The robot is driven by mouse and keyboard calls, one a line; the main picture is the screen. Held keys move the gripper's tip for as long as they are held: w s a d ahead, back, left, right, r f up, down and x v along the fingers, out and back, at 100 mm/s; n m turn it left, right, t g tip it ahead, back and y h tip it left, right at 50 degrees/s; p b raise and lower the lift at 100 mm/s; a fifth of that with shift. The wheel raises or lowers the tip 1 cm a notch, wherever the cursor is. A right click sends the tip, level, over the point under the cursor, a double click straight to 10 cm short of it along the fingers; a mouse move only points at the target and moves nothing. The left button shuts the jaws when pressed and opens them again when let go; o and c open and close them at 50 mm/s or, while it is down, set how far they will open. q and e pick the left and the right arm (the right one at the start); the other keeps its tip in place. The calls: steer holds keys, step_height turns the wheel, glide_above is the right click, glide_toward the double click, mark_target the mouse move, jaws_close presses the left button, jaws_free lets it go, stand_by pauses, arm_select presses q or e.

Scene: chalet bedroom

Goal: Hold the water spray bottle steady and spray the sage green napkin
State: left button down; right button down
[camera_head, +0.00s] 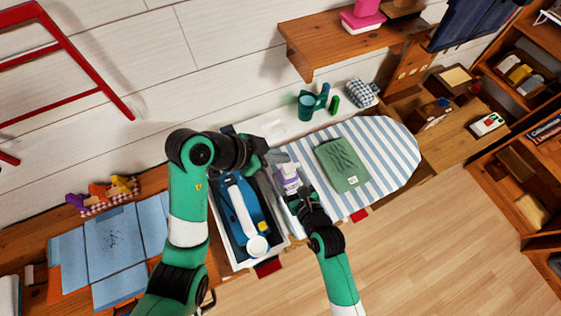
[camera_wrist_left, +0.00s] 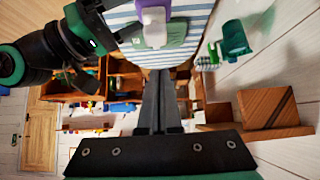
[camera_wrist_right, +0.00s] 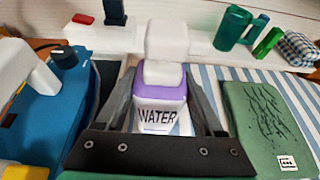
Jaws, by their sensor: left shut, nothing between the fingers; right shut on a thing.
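The water spray bottle (camera_head: 288,180), white with a purple band and the word WATER, stands at the left end of the striped ironing board. My right gripper (camera_head: 296,196) is shut around its body; in the right wrist view the bottle (camera_wrist_right: 160,100) sits between the two fingers. My left gripper (camera_head: 272,157) is shut and empty, close to the bottle's top; the left wrist view shows its fingers together (camera_wrist_left: 158,85) and the purple and white bottle (camera_wrist_left: 153,22) beyond. The sage green napkin (camera_head: 343,165), with dark crease-like lines and a small white tag, lies flat to the right of the bottle.
A white-rimmed box with a blue and white iron (camera_head: 243,215) stands left of the bottle. Green containers (camera_head: 306,105) and a checked cloth bundle (camera_head: 358,93) stand behind the board (camera_head: 398,153). A wooden shelf (camera_head: 335,45) overhangs at the back.

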mark_target(283, 169)
arm_select(q)
steer(key=shift+f, duration=2)
step_height(283, 169, down, 2)
steer(key=shift+a+f, duration=0.1)
steer(key=shift+f, duration=0.25)
arm_select(e)
steer(key=shift+w+a, duration=0.1)
arm_select(q)
steer(key=shift+r, duration=0.45)
arm_select(e)
steer(key=shift+r, duration=0.1)
arm_select(q)
steer(key=s+a+r, duration=0.3)
steer(key=a+r, duration=0.3)
steer(key=r, duration=0.5)
steer(key=shift+r, duration=0.35)
